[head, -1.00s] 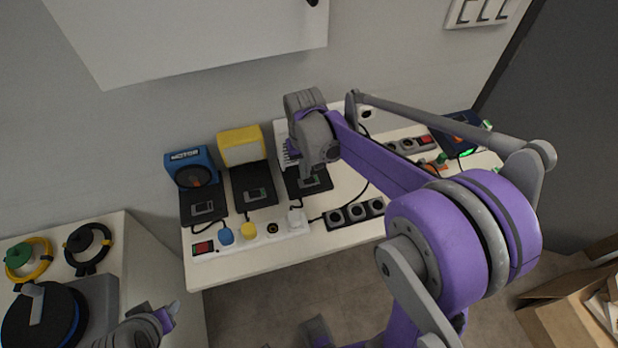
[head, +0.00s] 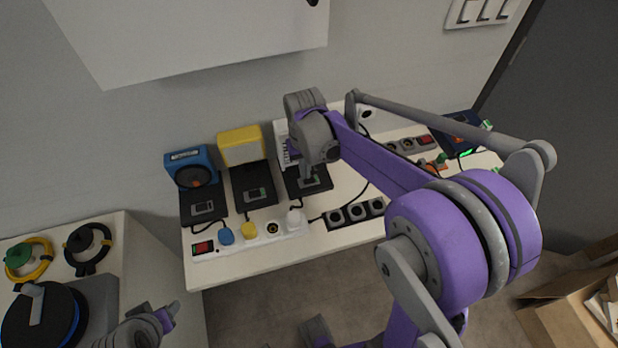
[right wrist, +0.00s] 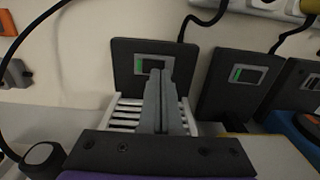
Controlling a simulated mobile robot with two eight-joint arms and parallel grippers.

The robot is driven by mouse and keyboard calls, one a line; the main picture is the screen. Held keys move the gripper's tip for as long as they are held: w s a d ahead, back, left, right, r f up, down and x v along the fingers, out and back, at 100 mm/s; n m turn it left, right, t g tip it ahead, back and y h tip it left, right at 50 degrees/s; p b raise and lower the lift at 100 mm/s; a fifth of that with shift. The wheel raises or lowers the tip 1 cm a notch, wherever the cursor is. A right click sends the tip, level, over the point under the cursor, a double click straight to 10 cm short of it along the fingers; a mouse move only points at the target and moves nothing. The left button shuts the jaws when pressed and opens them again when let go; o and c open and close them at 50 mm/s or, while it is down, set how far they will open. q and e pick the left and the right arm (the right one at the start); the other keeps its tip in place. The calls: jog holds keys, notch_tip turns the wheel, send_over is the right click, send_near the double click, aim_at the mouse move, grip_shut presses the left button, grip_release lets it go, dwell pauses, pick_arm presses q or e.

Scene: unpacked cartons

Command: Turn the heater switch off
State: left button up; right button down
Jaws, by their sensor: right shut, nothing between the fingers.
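The heater (head: 284,150), a white slatted unit, stands at the back of the table behind its black switch panel (head: 322,185). In the right wrist view the heater's slats (right wrist: 126,115) show on both sides of my fingers. Its panel (right wrist: 125,50) carries a rocker switch (right wrist: 150,62) with green at its left end; part of the switch is hidden by the fingertips. My right gripper (head: 307,178) is shut and empty, pointing down over this panel. It also shows in the right wrist view (right wrist: 158,78). I cannot tell whether the fingertips touch the switch.
A blue motor unit (head: 188,166) and a yellow unit (head: 240,140) stand left of the heater with similar switch panels. A white power strip (head: 272,240) with plugs and a red switch runs along the front. A black socket strip (head: 355,213) lies right of it.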

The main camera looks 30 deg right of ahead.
jog(key=shift+f+b, duration=0.55)
jog(key=shift+f, duration=0.35)
jog(key=shift+r, duration=0.1)
jog(key=shift+r+p, duration=2.15)
jog(key=shift+r, duration=1.35)
jog(key=shift+s, duration=0.1)
